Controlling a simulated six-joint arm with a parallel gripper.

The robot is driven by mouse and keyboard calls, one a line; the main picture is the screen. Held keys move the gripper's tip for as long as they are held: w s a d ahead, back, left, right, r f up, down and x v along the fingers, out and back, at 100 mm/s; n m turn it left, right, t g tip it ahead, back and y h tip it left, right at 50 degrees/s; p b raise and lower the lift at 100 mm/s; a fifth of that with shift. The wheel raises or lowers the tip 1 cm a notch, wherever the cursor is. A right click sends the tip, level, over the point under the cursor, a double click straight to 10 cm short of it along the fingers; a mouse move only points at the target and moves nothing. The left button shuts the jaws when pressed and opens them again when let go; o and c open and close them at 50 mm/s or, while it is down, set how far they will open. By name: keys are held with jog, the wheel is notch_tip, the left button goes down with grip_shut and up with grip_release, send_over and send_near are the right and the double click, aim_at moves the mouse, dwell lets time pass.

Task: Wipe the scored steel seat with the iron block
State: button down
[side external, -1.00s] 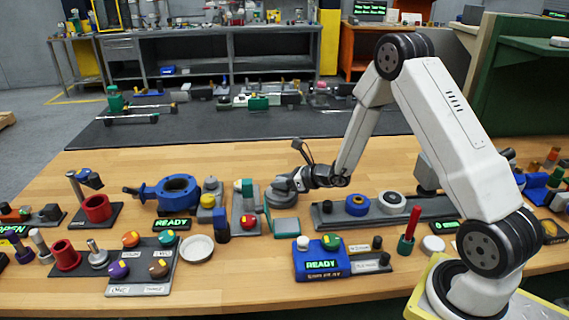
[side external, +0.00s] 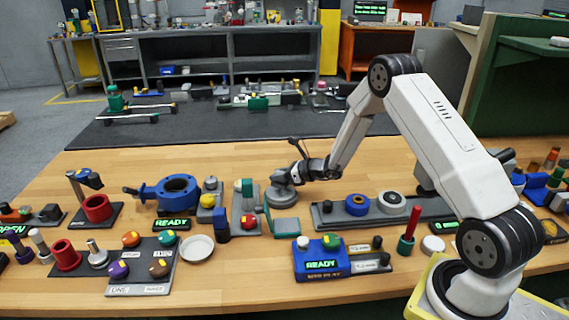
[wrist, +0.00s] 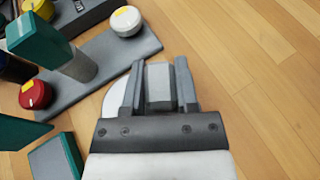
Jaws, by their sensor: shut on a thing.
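My gripper (side external: 293,172) is over a round grey disc-like piece (side external: 283,197), apparently the steel seat. In the wrist view my gripper (wrist: 158,68) is shut on a small grey block (wrist: 158,88), apparently the iron block, held between both fingers. A pale rounded edge (wrist: 113,98), apparently the seat, shows left of and below the fingers. The gripper hides most of the seat in the wrist view, and any scoring is hidden. I cannot tell whether the block touches the seat.
A teal-topped post (side external: 247,190) and a red knob (side external: 248,222) stand on a grey plate just left. A grey rail (side external: 327,215) with a blue ring (side external: 357,204) is to the right. Bare wood lies behind.

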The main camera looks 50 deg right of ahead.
aim_at(279, 198)
jog(key=shift+s+a, duration=2.3)
jog(key=shift+a, duration=0.3)
jog(key=shift+w+d, duration=2.45)
jog(key=shift+w, duration=0.05)
jog(key=shift+s+a, duration=2.35)
jog(key=shift+a, duration=0.05)
notch_tip(279, 198, up, 8)
jog(key=shift+s+d+r, duration=0.1)
jog(key=shift+s, duration=0.05)
